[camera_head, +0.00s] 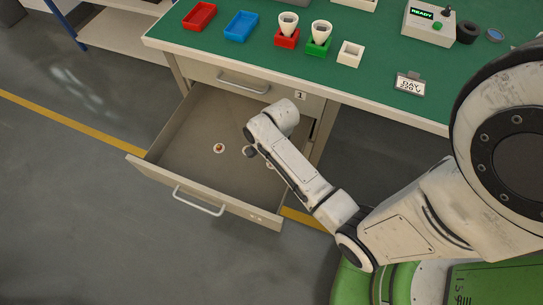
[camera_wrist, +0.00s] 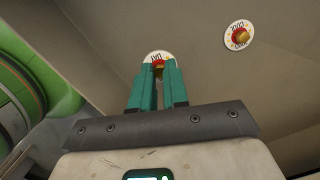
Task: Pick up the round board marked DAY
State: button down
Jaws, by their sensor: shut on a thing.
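In the wrist view, the round white board with a red and yellow middle (camera_wrist: 159,55) lies at the fingertips; its lettering appears upside down and looks like DAY. My gripper (camera_wrist: 158,72) has its two teal fingers close together on the middle of this board, shut on it. The fingers hide the board's lower part. A second round board (camera_wrist: 238,34) lies apart to the right on the drawer floor; its marking is hard to read. My fingers are hidden there.
The green bench top (camera_head: 240,52) is above the drawer. On it stand a red tray (camera_head: 199,16), a blue tray (camera_head: 241,25), two cups in red and green holders, a white square holder (camera_head: 350,53), a DAY sign (camera_head: 409,84) and a READY box (camera_head: 428,22).

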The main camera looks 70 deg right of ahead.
jog(key=s+a+r+p, duration=0.3)
jog(key=s+r+p, duration=0.5)
jog(key=s+r, duration=0.5)
jog(key=shift+a+r+p, duration=0.15)
jog(key=shift+r+p, duration=0.05)
jog(key=shift+p, duration=0.1)
dwell(0.4)
jog(key=shift+w, duration=0.15)
